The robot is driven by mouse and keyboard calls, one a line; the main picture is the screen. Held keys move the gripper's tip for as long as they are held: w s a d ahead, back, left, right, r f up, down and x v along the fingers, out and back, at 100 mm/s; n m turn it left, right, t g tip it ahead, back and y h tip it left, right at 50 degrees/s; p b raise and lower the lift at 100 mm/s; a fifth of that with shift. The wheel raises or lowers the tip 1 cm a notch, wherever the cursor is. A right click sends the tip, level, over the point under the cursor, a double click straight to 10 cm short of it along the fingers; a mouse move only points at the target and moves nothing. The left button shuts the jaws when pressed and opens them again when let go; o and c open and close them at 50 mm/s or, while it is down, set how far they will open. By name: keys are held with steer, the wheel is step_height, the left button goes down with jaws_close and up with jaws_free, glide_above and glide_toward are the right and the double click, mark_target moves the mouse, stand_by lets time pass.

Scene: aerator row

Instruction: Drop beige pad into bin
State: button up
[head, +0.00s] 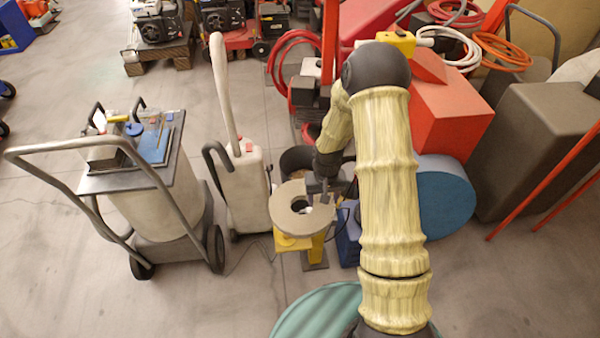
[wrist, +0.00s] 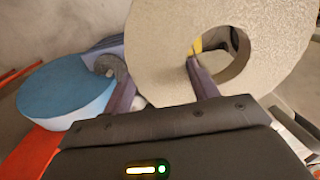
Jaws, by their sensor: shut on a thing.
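The beige pad (head: 287,215) is a thick flat ring with a round hole. My gripper (head: 326,192) is shut on the right side of its ring wall. In the wrist view the pad (wrist: 270,40) fills the upper right, with one finger of my gripper (wrist: 160,78) in the hole and the other outside the rim. The pad is above a yellow stand (head: 317,246); I cannot tell whether they touch. A dark round open container (head: 296,158), perhaps the bin, stands just behind the pad, partly hidden by my arm.
A white upright machine (head: 243,185) stands left of the pad, with a grey-handled cart (head: 160,200) further left. A blue drum (head: 445,200) and red box (head: 445,118) are to the right. A small blue box (head: 347,240) is beside the stand. Floor is clear at front left.

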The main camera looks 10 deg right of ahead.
step_height(320, 180, up, 22)
steer(key=s+p, duration=0.1)
steer(key=p, duration=2.3)
steer(key=shift+s+p, duration=0.15)
steer(key=shift+p, duration=0.2)
steer(key=shift+f, duration=0.1)
steer(key=shift+d, duration=0.15)
